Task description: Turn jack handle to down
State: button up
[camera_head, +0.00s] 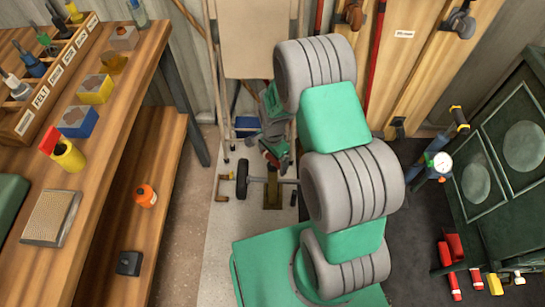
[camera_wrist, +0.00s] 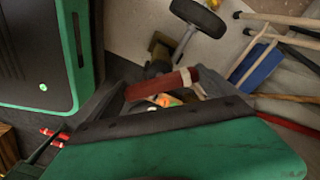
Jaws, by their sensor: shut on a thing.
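The jack handle, a red-brown bar with a pale band (camera_wrist: 187,77), lies across the middle of the wrist view. My gripper (camera_wrist: 155,88) is shut on this handle, with a dark finger at either end of the visible part. In the head view my gripper (camera_head: 277,152) is low behind my grey and green arm, and the handle's outline is hard to make out. The olive-brown jack body (camera_head: 272,194) stands on the floor just below it, with a rod running left to a dark wheel (camera_head: 242,180). The wheel also shows in the wrist view (camera_wrist: 198,17).
A wooden workbench (camera_head: 110,130) with blocks and a tool rack fills the left. A pale board (camera_head: 257,40) leans at the back, near long-handled tools. Pale floor lies left of the jack.

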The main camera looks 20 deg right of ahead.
jog(key=n+p, duration=0.1)
jog(key=n, duration=0.5)
jog(key=shift+r, duration=0.1)
jog(key=n+p, duration=0.1)
jog(key=n, duration=0.4)
jog(key=shift+n, duration=0.4)
jog(key=n+p, duration=0.1)
jog(key=n, duration=0.4)
jog(key=shift+w, duration=0.1)
jog(key=n, duration=0.6)
jog(key=shift+n+p, duration=0.35)
jog(key=shift+n, duration=0.05)
jog(key=n, duration=1)
jog(key=shift+n+p, duration=0.3)
jog(key=shift+n, duration=0.1)
jog(key=n, duration=0.5)
jog(key=shift+n, duration=0.3)
jog(key=n, duration=0.5)
jog(key=shift+n, duration=0.3)
